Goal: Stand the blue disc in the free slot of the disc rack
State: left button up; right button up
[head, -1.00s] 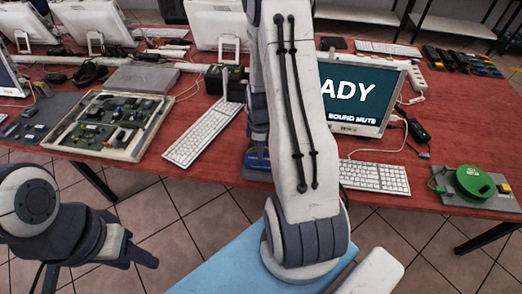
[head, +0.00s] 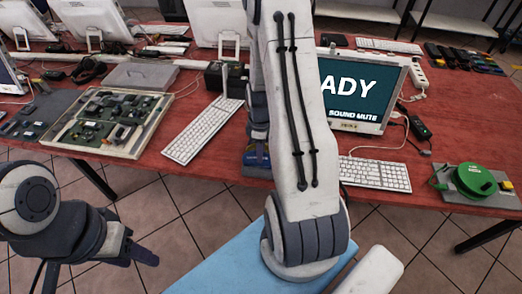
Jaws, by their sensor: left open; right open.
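My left gripper (head: 143,256) is open and empty at the lower left, over the floor in front of the table. My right arm fills the middle of the view. Part of my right gripper (head: 257,131) shows beside the arm's left edge, low over the table's front edge; it is open, and its fingertips are mostly hidden. A blue object (head: 256,160) shows just below it at the table's front edge, partly covered by my arm. I cannot tell whether it is the disc or part of the rack. No slots can be made out.
The red table (head: 215,168) holds a keyboard (head: 202,131), a circuit-board tray (head: 107,123), a dark box (head: 226,80), a monitor (head: 357,92), a second keyboard (head: 375,174) and a green round device (head: 473,181) at right. Bare tabletop shows between the left keyboard and the tray.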

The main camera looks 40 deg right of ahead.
notch_tip(320, 180, up, 10)
jog(key=shift+r, duration=0.15)
dwell(0.7)
jog(key=s+a+r, duration=0.1)
jog(key=a+r, duration=0.2)
jog(key=a, duration=0.7)
jog(key=s+a+r, duration=0.2)
jog(key=a+r, duration=0.1)
jog(key=a, duration=0.7)
jog(key=s+a+r+y, duration=0.1)
jog(key=s+a+r, duration=0.2)
jog(key=s+a, duration=0.7)
jog(key=s, duration=0.3)
jog(key=shift+s+a+r+m, duration=0.2)
jog(key=shift+a+r+m, duration=0.1)
jog(key=shift+a+m, duration=0.1)
